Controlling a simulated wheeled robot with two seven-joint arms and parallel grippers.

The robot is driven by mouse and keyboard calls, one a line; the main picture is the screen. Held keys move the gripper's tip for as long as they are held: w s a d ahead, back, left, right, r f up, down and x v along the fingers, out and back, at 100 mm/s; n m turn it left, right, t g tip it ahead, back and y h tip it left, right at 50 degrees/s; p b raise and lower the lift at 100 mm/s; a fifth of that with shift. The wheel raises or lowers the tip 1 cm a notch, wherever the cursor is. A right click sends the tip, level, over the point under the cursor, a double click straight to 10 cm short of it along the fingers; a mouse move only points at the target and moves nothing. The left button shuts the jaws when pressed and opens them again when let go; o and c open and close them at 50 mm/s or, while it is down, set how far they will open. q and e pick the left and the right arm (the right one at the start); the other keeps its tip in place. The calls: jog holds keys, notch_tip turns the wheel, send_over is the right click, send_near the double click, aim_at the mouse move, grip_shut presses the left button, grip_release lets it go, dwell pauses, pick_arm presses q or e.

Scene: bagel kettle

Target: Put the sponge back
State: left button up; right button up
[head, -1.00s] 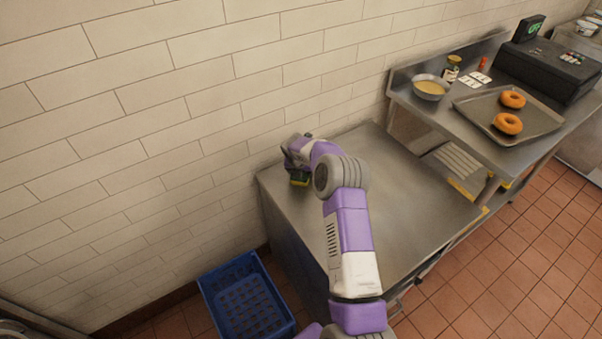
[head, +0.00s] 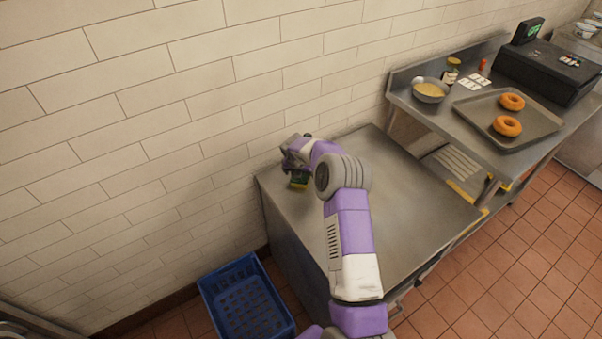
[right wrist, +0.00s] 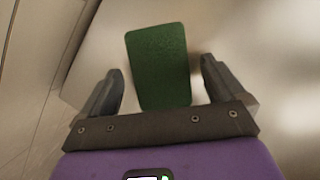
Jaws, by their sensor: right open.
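The sponge (head: 299,181), with a green face and yellow body, is at the back left corner of the steel counter (head: 410,200). In the right wrist view its green face (right wrist: 160,65) lies ahead of and between my right gripper's fingers (right wrist: 160,85), with a gap on each side. My right gripper (head: 293,168) is open over the sponge and partly hides it in the head view. I cannot tell the exact height between them. My left gripper is in no view.
A tiled wall (head: 180,110) stands close behind the counter. A blue crate (head: 247,300) is on the floor to its left. A higher shelf at right holds a bowl (head: 430,90) and a tray (head: 540,118) with two bagels. The counter's middle is clear beside my arm.

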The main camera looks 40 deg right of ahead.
jog(key=p+v, duration=0.2)
jog(key=v, duration=0.9)
jog(key=s+a+f+m+y, duration=0.25)
jog(key=a+f+m, duration=0.2)
jog(key=a, duration=0.35)
jog(key=s+a+f+m+y, duration=0.1)
jog(key=s+a+f+m, duration=0.25)
jog(key=a+f, duration=0.3)
jog(key=s+a+f+m+y, duration=0.25)
jog(key=a+f+m, duration=0.2)
jog(key=a, duration=0.45)
jog(key=s+a+f+m+g, duration=0.1)
jog(key=s+a+f+m, duration=0.1)
jog(key=s+a+m, duration=0.4)
jog(key=s+a+f+m+g+y, duration=0.1)
jog(key=s+a+f+m, duration=0.2)
jog(key=s+m, duration=0.7)
jog(key=s+a, duration=0.2)
jog(key=s, duration=0.2)
jog(key=shift+s+a+y, duration=0.25)
jog(key=shift+a+y, duration=0.05)
jog(key=shift+a, duration=0.05)
